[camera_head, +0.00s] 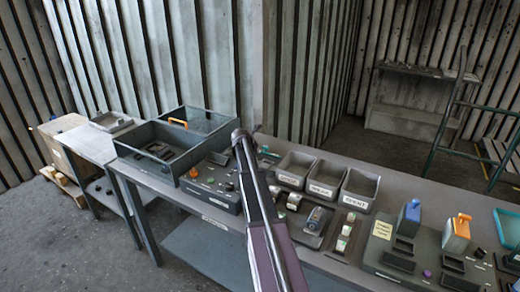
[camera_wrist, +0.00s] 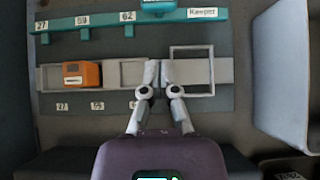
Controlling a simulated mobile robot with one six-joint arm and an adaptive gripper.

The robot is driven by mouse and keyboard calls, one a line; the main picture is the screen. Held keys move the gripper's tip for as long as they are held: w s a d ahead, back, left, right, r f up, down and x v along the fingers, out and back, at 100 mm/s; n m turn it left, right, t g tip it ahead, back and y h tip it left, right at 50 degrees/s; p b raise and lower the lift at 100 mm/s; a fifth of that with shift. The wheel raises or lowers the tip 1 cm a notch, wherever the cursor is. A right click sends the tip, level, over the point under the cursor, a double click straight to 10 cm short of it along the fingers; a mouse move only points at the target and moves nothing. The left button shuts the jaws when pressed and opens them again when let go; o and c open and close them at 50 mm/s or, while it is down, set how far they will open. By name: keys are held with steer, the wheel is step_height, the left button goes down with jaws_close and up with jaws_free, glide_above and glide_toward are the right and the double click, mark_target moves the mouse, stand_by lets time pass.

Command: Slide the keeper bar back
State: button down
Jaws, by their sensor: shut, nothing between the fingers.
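In the wrist view, a teal bar (camera_wrist: 105,22) with short teeth runs across the top, beside number tags and a label (camera_wrist: 202,13) that seems to read "Keeper".
A pale bin wall (camera_wrist: 290,60) stands at the right of the wrist view.

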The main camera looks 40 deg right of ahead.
steer(key=p+v, duration=0.5)
steer(key=v, duration=0.3)
steer(key=shift+f, duration=0.1)
stand_by(0.7)
